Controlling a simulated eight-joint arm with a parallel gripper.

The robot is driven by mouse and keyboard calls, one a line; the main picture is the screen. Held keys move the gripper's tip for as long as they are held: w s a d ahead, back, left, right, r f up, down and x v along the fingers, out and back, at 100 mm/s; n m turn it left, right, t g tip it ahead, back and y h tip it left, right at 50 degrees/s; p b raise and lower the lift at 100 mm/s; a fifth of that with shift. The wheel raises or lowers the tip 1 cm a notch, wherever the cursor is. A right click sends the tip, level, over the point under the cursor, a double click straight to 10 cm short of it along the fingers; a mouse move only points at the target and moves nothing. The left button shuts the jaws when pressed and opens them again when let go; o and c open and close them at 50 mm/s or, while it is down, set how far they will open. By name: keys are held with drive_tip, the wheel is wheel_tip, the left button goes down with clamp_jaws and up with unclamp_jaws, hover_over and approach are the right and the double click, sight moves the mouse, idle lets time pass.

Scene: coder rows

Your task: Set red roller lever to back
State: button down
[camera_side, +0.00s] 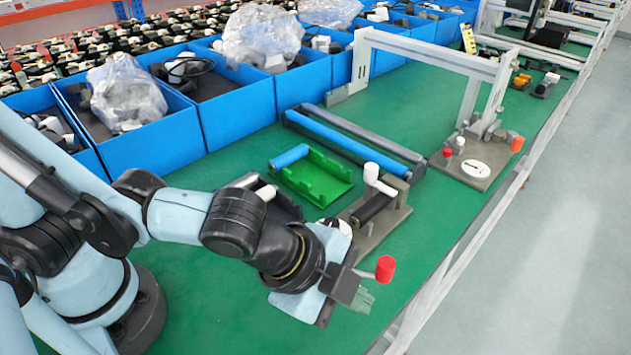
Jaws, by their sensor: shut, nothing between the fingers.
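The red roller lever (385,269) shows as a red cylinder on a short, thin arm that sticks out just right of my gripper's end. The lever's inner end and its mount are hidden behind my gripper. My gripper (361,298) is shut and empty, low over the green table, with its fingertips just below and left of the red cylinder. I cannot tell whether they touch the lever. Behind it, a grey-brown fixture (398,213) carries a black roller (370,208) and an upright white roller lever (371,173).
A green tray (318,181) with a blue roller lies left of the fixture. A long blue-and-grey roller frame (352,140) lies behind. A white gantry (430,52) stands at back right over a plate (477,172). Blue bins (240,108) line the far side. A rail (450,265) edges the right.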

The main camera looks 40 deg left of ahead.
drive_tip(key=v, duration=0.8)
drive_tip(key=shift+s+d, duration=0.3)
drive_tip(key=shift+d, duration=0.05)
drive_tip(key=w+a+n+y, duration=0.2)
drive_tip(key=w+a+n, duration=0.2)
drive_tip(key=a+n, duration=0.4)
drive_tip(key=w+a+f+n+t+y, duration=0.1)
drive_tip(key=w+a+n, duration=0.4)
drive_tip(key=a, duration=1.1)
drive_tip(key=n+y, duration=0.1)
drive_tip(key=n, duration=0.2)
drive_tip(key=shift+w+a, duration=0.15)
drive_tip(key=shift+a, duration=0.25)
